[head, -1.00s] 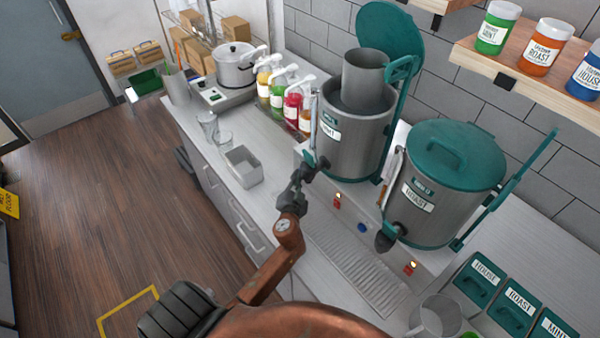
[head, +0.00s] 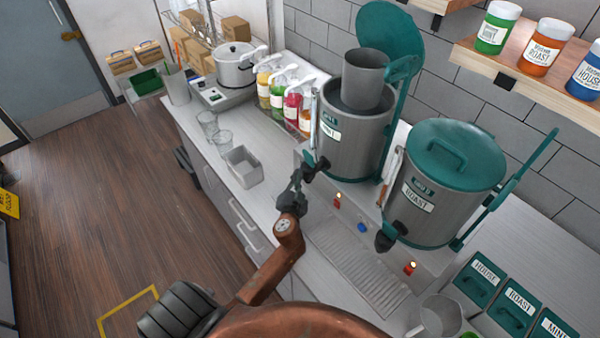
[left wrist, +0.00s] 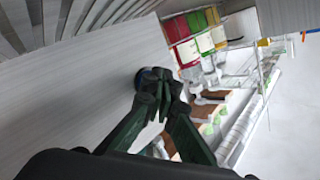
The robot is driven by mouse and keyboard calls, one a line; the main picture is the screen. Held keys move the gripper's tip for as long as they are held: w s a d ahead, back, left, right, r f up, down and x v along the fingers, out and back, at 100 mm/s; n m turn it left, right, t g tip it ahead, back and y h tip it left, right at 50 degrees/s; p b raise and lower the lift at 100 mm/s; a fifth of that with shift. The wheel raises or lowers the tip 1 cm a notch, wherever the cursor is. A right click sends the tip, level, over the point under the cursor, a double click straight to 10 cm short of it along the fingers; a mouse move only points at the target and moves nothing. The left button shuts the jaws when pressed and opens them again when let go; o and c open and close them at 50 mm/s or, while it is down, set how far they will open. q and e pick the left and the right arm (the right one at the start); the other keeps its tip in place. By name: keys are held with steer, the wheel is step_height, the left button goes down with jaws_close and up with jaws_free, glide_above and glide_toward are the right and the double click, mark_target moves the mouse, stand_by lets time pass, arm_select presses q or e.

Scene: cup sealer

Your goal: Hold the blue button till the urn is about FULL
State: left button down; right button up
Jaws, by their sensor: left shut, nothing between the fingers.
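The left urn (head: 352,146) is steel and stands with its green lid (head: 390,42) raised and a grey metal cylinder (head: 365,78) in its open top. How full it is I cannot tell. The right urn (head: 445,205), labelled ROAST, has its lid closed. A blue button (head: 361,227) shows on the base front near the right urn. My left gripper (head: 299,176) is shut and empty below the left urn's tap. In the left wrist view its fingertips (left wrist: 160,80) cover part of another blue button (left wrist: 144,74); touching or just in front, I cannot tell. My right gripper is out of view.
Lit red switches (head: 337,200) sit on the base front, above a drip tray (head: 358,265). Glasses (head: 208,124) and a square metal container (head: 243,166) stand on the counter to the left. Syrup pump bottles (head: 291,107) stand behind them. Green boxes (head: 478,281) are at lower right.

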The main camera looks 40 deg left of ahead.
arm_select(q)
steer(key=shift+s+a, duration=0.25)
steer(key=shift+s, duration=0.7)
steer(key=shift+s+a, duration=0.25)
steer(key=shift+s, duration=0.55)
steer(key=shift+s+a, duration=0.2)
steer(key=shift+s, duration=0.6)
steer(key=shift+s+a, duration=0.25)
steer(key=shift+s, duration=0.55)
steer(key=shift+f, duration=0.1)
